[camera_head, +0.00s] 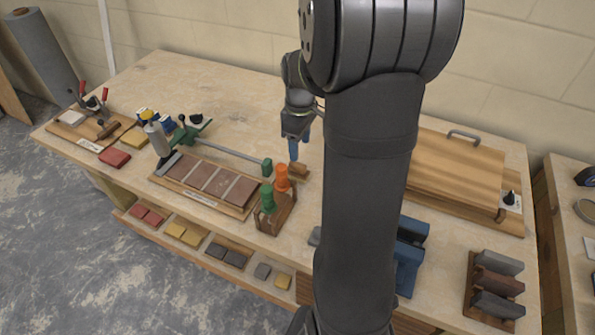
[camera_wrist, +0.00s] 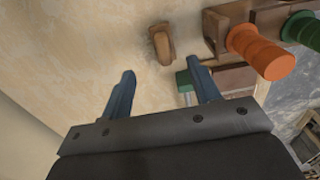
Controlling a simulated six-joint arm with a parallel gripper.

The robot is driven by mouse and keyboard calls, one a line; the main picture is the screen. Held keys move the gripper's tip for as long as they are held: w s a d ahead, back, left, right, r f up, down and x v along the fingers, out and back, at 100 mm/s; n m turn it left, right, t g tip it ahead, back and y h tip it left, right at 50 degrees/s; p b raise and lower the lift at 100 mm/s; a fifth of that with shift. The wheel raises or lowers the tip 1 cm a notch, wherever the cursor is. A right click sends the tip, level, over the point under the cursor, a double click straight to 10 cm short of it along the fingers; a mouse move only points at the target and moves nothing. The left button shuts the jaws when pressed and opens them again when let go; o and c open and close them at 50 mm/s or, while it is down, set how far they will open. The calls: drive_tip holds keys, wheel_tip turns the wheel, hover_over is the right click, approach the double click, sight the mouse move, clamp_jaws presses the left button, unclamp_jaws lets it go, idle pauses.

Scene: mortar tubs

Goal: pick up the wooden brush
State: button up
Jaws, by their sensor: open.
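A small wooden piece, which looks like the wooden brush (camera_head: 299,171), lies on the workbench just below my gripper in the head view. In the wrist view the brush (camera_wrist: 162,44) is a short brown piece beyond the fingertips, roughly in line with the gap between them. My gripper (camera_head: 297,150) has blue fingers pointing down. In the wrist view my gripper (camera_wrist: 164,76) has its fingers spread with nothing between them. Bristles cannot be made out.
A wooden stand (camera_head: 285,212) with an orange handle (camera_head: 282,178) and a green handle (camera_head: 267,198) stands close to the brush. A bar clamp's green end (camera_head: 267,167) is just left. A tile tray (camera_head: 207,187) lies further left. Bare bench lies behind.

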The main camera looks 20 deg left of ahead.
sight(298, 163)
wheel_tip(298, 163, down, 4)
drive_tip(key=shift+f, duration=0.25)
drive_tip(key=shift+s+a+f, duration=0.15)
drive_tip(key=shift+f, duration=1.15)
drive_tip(key=shift+s+a+f, duration=0.1)
drive_tip(key=shift+f, duration=1.2)
drive_tip(key=c, duration=1.1)
drive_tip(key=shift+r, duration=0.1)
drive_tip(key=shift+r, duration=0.6)
wheel_tip(298, 163, up, 3)
drive_tip(key=shift+f, duration=0.2)
drive_tip(key=d+r, duration=0.2)
drive_tip(key=d, duration=0.2)
drive_tip(key=d+r, duration=0.2)
drive_tip(key=d, duration=0.1)
drive_tip(key=d+r, duration=0.3)
drive_tip(key=d, duration=0.1)
drive_tip(key=shift+w+d, duration=0.15)
drive_tip(key=shift+d, duration=0.2)
